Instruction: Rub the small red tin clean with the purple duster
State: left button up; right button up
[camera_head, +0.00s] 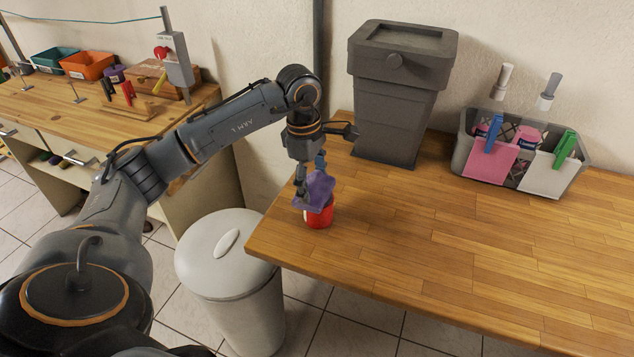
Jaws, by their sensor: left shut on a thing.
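The small red tin (319,219) stands on the wooden table near its left front corner, in the head view. My left gripper (311,188) is over the tin, pointing down, and is shut on the purple duster (318,194). The duster hangs tilted at the top of the tin and covers its upper part. I cannot tell whether the duster presses on the tin. My right gripper is out of view.
A tall grey bin (398,95) stands on the table behind the tin. A grey basket (462,150) with pink and white cloths and pegs sits at the back right. A white lidded bin (226,262) stands below the table's left edge. The table's middle (450,240) is clear.

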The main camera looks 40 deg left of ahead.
pick_arm(q)
jog(key=shift+w+d, duration=0.25)
jog(key=shift+d, duration=0.95)
jog(key=shift+s+a, duration=0.25)
jog(key=shift+a, duration=1)
jog(key=shift+w+d, duration=0.1)
jog(key=shift+d, duration=0.6)
jog(key=shift+r+p, duration=2)
jog(key=shift+r, duration=1.5)
